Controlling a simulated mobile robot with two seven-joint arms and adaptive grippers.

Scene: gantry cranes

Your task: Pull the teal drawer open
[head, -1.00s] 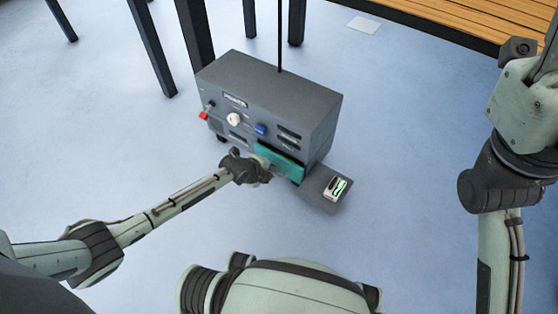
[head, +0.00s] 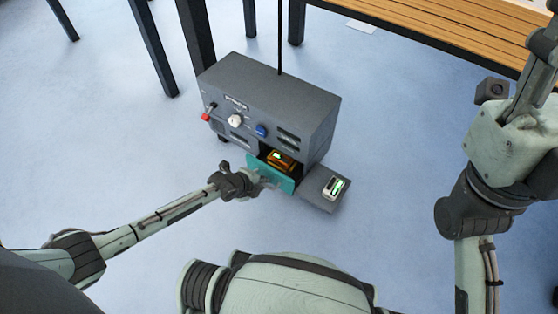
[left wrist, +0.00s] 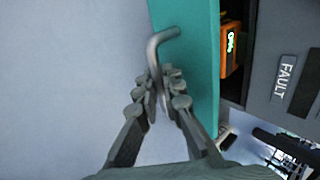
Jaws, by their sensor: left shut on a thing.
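The teal drawer (head: 269,177) stands partly open at the lower front of the grey cabinet (head: 268,97). Its teal front also fills the middle of the left wrist view (left wrist: 200,70). My left gripper (head: 247,183) is in front of the drawer, shut on its grey bar handle (left wrist: 163,43); the fingers (left wrist: 165,92) close around the bar. An orange item (head: 281,160) with a small lit display sits inside the drawer. My right arm is at the right of the head view; its fingers do not show clearly.
The cabinet front carries a red-tipped lever (head: 205,112), a white knob (head: 235,121) and a blue knob (head: 261,131). A small device with a green display (head: 333,187) lies on a grey plate (head: 318,198) right of the drawer. Floor in front is clear.

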